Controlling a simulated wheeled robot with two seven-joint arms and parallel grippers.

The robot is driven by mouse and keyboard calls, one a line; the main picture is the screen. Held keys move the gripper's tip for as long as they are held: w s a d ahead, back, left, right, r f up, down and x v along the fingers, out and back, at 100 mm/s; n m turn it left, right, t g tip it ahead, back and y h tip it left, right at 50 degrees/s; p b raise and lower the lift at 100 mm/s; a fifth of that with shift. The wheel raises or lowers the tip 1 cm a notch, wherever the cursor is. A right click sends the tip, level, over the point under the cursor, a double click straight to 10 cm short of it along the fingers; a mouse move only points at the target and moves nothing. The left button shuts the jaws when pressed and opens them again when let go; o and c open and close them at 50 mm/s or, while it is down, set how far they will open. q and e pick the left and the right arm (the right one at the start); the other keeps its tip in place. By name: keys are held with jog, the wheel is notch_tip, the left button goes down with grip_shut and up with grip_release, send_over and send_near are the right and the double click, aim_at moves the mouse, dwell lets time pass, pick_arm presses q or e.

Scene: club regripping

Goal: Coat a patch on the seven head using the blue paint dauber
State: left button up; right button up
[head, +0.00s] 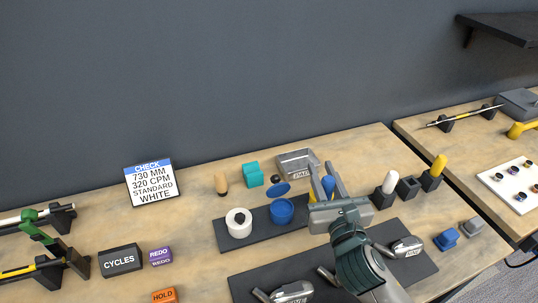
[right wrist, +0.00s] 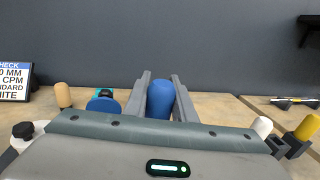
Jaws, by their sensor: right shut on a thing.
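My right gripper (head: 326,180) is raised over the back of the dark mat, right of the blue paint pot (head: 282,211). It is shut on the blue paint dauber (head: 329,185). The dauber's rounded blue end shows between the two fingers in the right wrist view (right wrist: 160,100). The pot looks open, with a blue lid (head: 278,188) tilted behind it. Two metal club heads, one at the front (head: 293,291) and one at the right (head: 405,246), lie on the front dark mat. I cannot read which is the seven. My left gripper is not in view.
A white pot (head: 239,223) stands left of the blue one. White (head: 389,182) and yellow (head: 439,166) daubers stand in dark holders, with an empty holder (head: 408,187) between them. A grey box (head: 297,163) stands behind. Blue (head: 446,239) and grey (head: 472,226) blocks sit at right.

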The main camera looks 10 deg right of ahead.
jog(key=w+a+r+n+t+p, duration=0.1)
jog(key=w+a+r+t+p, duration=0.1)
jog(key=a+r+p, duration=0.3)
jog(key=n+y+p, duration=0.1)
jog(key=n+p, duration=0.2)
jog(key=p, duration=0.1)
send_over(271, 188)
jog(key=shift+f, duration=0.15)
notch_tip(271, 188, down, 6)
jog(key=b, duration=0.7)
jog(key=shift+f+b, duration=0.45)
jog(key=shift+f, duration=0.05)
dwell(1.6)
